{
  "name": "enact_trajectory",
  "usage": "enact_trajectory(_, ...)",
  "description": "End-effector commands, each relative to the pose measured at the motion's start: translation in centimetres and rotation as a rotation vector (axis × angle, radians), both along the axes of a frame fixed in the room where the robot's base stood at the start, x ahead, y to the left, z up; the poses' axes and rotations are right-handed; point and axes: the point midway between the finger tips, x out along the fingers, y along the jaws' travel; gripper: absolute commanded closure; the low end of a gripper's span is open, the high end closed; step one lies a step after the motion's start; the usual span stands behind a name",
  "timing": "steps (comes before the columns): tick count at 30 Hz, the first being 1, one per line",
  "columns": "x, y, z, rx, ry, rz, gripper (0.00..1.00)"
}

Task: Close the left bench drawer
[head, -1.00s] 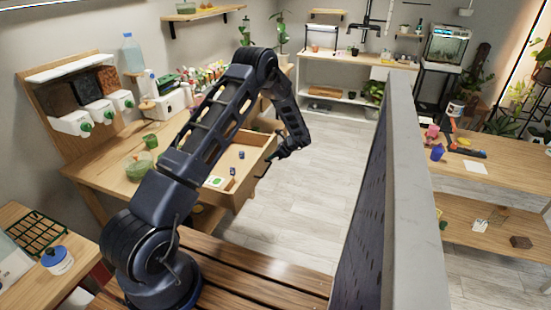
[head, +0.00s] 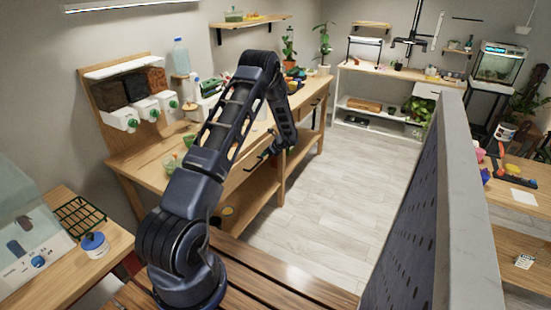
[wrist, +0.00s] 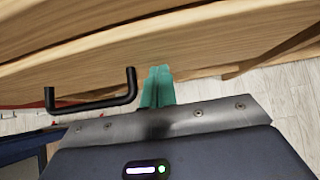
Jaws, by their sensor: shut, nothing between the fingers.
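The left bench drawer shows its wooden front (wrist: 215,62) in the wrist view, with a black bar handle (wrist: 95,103) at the left. A seam runs between this front and the wood above it. I cannot tell whether the drawer is fully flush. In the head view my arm hides much of the drawer, and no open drawer box sticks out from the bench (head: 150,172). My gripper (wrist: 158,75) is shut and empty, its greenish fingertips at the drawer front, right of the handle. In the head view my gripper (head: 264,154) is beside the bench's front edge.
A grey perforated panel (head: 425,190) stands at the right. The light plank floor (head: 340,180) between it and the bench is clear. Dispensers (head: 145,108) stand on the bench. A side table with a green rack (head: 80,216) is at lower left.

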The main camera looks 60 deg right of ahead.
Motion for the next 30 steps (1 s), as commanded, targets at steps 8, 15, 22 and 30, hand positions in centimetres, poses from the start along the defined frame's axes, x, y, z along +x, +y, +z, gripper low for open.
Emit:
enact_trajectory(8,2.9,0.0,0.0,0.0,-0.001,0.0,1.0)
enact_trajectory(15,3.6,0.1,0.0,0.001,-0.003,0.002,1.0)
enact_trajectory(22,4.0,0.2,0.1,0.001,-0.006,0.006,1.0)
enact_trajectory(30,2.8,0.1,0.1,0.001,-0.006,0.004,1.0)
